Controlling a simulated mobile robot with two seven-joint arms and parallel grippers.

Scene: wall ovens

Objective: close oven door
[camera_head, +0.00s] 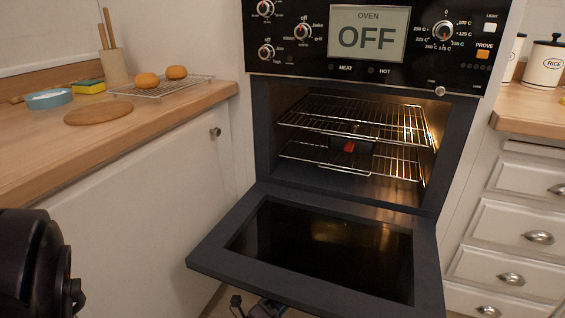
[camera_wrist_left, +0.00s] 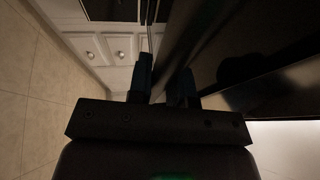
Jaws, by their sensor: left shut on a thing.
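The oven door (camera_head: 330,205) is dark, with a glass window, and hangs open, tilted down and outward from the lit oven cavity. My left gripper (camera_head: 258,306) shows only in small part below the door's front edge; the rest is hidden by the door. In the left wrist view, my left gripper's two fingers (camera_wrist_left: 165,85) are on either side of a dark bar (camera_wrist_left: 185,38), which looks like the door's handle, and are shut on it. My right gripper is in neither view.
Inside the oven are two wire racks (camera_head: 350,118) with a small red and dark thing (camera_head: 349,146) between them. A white cabinet (camera_head: 140,190) stands left of the door, drawers (camera_head: 515,230) at right. The control panel display (camera_head: 367,36) reads OFF.

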